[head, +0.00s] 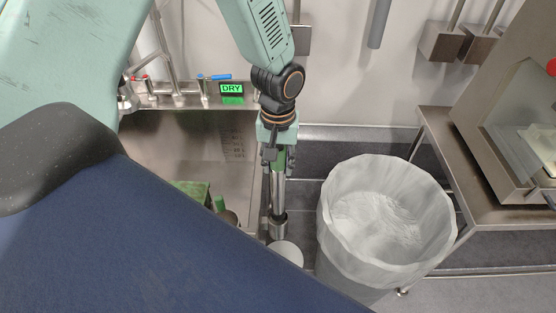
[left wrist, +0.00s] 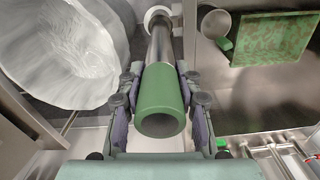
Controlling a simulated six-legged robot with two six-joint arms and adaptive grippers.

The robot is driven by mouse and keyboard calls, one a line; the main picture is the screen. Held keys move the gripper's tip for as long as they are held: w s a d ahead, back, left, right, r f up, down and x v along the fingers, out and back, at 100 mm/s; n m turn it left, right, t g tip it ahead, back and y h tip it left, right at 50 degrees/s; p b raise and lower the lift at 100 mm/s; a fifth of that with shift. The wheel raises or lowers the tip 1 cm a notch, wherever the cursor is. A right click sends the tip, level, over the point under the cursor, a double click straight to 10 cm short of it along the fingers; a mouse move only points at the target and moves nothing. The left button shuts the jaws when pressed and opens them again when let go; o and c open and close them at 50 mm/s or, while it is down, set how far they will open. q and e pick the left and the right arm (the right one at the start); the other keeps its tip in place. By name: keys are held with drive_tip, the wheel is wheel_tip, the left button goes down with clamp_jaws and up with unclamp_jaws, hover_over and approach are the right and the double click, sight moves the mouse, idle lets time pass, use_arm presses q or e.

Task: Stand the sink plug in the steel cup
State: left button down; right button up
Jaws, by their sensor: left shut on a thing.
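My left gripper (head: 276,152) is shut on the sink plug, a long steel tube (head: 278,188) with a green top end. In the left wrist view its green end (left wrist: 161,100) sits between my fingers (left wrist: 161,112), and the tube points away. The tube hangs about upright beside the sink's right edge in the head view. The steel cup (left wrist: 214,23) stands in the sink, apart from the plug; in the head view (head: 231,217) it is mostly hidden. My right gripper is not in view.
A steel sink (head: 178,140) holds a green patterned block (left wrist: 270,38). A white round thing (head: 287,252) lies below the tube's far end; contact is unclear. A lined bin (head: 385,215) stands right of the plug. A sign reading DRY (head: 231,88) is at the sink's back.

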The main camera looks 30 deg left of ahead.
sight(278, 188)
use_arm(q)
drive_tip(key=shift+p, duration=0.6)
idle(0.7)
drive_tip(key=shift+f, duration=0.1)
drive_tip(key=shift+f+b, duration=2.6)
drive_tip(key=shift+f, duration=2.05)
drive_tip(key=shift+s+r+p, duration=0.1)
drive_tip(key=shift+p, duration=0.25)
drive_tip(key=c, duration=0.8)
unclamp_jaws()
drive_tip(key=shift+c, duration=0.2)
